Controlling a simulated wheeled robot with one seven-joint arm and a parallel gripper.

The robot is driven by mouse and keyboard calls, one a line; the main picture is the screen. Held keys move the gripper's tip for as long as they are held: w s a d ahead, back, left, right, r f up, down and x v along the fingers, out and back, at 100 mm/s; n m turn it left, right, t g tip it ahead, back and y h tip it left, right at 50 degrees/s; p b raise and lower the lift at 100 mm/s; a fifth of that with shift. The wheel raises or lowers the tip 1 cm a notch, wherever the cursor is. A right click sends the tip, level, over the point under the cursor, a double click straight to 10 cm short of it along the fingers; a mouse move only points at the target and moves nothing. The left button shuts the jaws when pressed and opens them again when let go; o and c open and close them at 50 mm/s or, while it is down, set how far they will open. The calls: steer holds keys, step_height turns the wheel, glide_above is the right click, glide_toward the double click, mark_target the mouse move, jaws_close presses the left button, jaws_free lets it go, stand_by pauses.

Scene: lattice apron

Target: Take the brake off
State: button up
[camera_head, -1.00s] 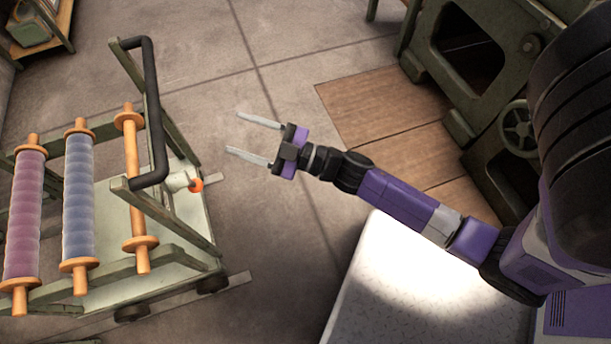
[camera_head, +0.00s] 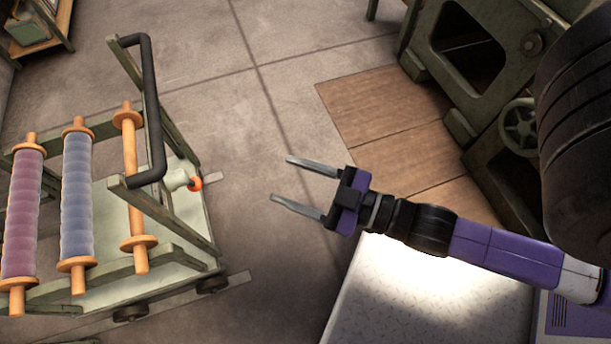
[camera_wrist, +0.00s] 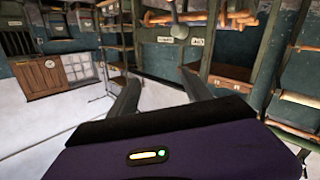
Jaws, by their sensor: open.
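A green-framed cart (camera_head: 172,222) with a black push handle (camera_head: 154,110) stands at the left in the head view. A pale fitting with an orange-red tip (camera_head: 195,184) sticks out from its right side, below the handle; it may be the brake. My gripper (camera_head: 295,182) is open and empty, to the right of that tip and clearly apart from it. Its fingers point left towards the cart. In the wrist view the open fingers (camera_wrist: 160,90) have nothing between them. Whether the brake is on cannot be told.
The cart carries a pink roll (camera_head: 22,215), a blue roll (camera_head: 78,200) and a bare wooden spool (camera_head: 132,190). A green machine with a handwheel (camera_head: 519,128) stands at upper right by wooden floor boards (camera_head: 385,120). A white speckled surface (camera_head: 400,300) lies below my arm. Floor between cart and gripper is clear.

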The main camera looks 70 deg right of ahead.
steer(key=shift+s+a+r+m+g, duration=0.2)
steer(key=shift+s+a+m, duration=0.2)
steer(key=shift+s, duration=0.4)
steer(key=shift+s+a+r+m+g, duration=0.25)
steer(key=shift+s+a, duration=0.25)
steer(key=shift+s, duration=0.25)
steer(key=shift+f, duration=0.1)
